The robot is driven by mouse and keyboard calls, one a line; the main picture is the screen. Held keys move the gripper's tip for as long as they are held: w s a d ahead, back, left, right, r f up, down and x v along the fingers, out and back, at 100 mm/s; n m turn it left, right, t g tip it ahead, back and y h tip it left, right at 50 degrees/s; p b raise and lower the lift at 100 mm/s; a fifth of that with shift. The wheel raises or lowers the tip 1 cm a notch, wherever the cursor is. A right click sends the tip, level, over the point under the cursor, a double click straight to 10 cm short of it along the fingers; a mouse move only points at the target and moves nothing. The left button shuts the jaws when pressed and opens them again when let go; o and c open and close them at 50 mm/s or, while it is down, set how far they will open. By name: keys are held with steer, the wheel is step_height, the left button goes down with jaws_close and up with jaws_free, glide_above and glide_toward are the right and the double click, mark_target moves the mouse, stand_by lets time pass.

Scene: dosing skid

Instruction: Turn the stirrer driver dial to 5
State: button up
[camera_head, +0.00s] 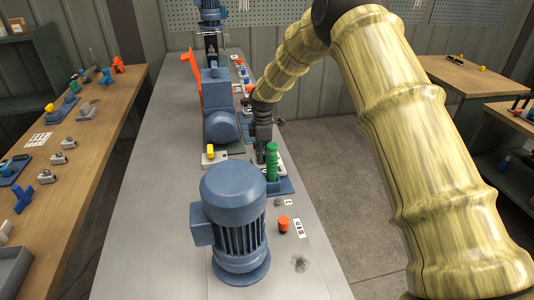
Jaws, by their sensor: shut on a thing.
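My gripper (262,151) is small and dark in this view and points down at a white-faced unit (282,158) on the right side of the long metal bench. Its fingertips are shut on what appears to be the stirrer driver dial, which is mostly hidden behind the gripper and a green ribbed upright part (271,164). The dial's pointer and its numbers cannot be read from here. The unit sits on a blue base plate (284,187).
A large blue motor (234,215) stands at the front of the bench (160,235). An orange-red knob (283,223) is beside it. A blue pump (220,120) stands just left of my gripper. A wooden table (95,150) with small parts is at left.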

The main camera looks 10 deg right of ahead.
steer(key=m, duration=0.3)
steer(key=shift+m+p, duration=0.35)
steer(key=shift+m, duration=0.05)
steer(key=m, duration=0.4)
steer(key=shift+a+m, duration=0.1)
steer(key=shift+m, duration=0.2)
steer(key=m, duration=0.4)
steer(key=shift+r+m+p, duration=0.1)
steer(key=shift+m+p, duration=0.2)
steer(key=shift+p, duration=0.1)
steer(key=shift+m, duration=2)
steer(key=o, duration=1)
step_height(320, 180, up, 12)
steer(key=shift+f, duration=0.1)
